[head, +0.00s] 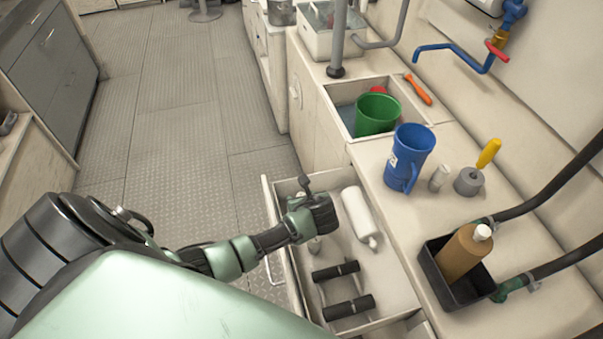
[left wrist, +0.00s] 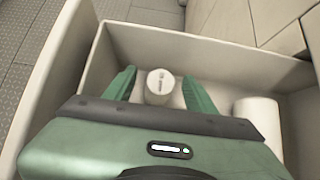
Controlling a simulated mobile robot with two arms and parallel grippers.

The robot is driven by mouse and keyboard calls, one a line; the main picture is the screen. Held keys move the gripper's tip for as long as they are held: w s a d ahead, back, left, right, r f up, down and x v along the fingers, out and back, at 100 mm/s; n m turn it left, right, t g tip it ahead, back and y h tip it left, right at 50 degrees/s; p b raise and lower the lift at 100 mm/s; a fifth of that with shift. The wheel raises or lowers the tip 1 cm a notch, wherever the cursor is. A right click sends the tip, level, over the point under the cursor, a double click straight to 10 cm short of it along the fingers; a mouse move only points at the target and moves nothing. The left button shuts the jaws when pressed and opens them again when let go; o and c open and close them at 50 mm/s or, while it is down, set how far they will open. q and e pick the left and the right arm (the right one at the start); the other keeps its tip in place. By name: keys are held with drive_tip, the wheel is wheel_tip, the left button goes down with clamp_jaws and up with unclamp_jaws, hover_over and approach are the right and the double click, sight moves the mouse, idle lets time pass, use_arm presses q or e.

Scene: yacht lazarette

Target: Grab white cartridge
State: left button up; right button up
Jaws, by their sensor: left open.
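The white cartridge (left wrist: 160,82) shows in the left wrist view as an upright white cylinder with small dark print on its round top. It stands in the open drawer (left wrist: 225,52). My left gripper (left wrist: 158,94) is open, with one green finger on each side of the cartridge. I cannot tell whether the fingers touch it. In the head view my left gripper (head: 312,222) is over the left part of the drawer (head: 385,292) and mostly hides the cartridge, with only a pale bit (head: 315,245) showing beneath. My right gripper is not in view.
A white bottle (head: 358,215) lies right of the gripper in the drawer. Two black-gripped rods (head: 348,306) lie nearer.

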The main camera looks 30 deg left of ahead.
use_arm(q)
drive_tip(key=shift+w+a+f, duration=0.2)
drive_tip(key=shift+w+f, duration=0.05)
drive_tip(key=shift+f, duration=0.1)
drive_tip(key=shift+c, duration=0.4)
clamp_jaws()
drive_tip(key=shift+r, duration=0.1)
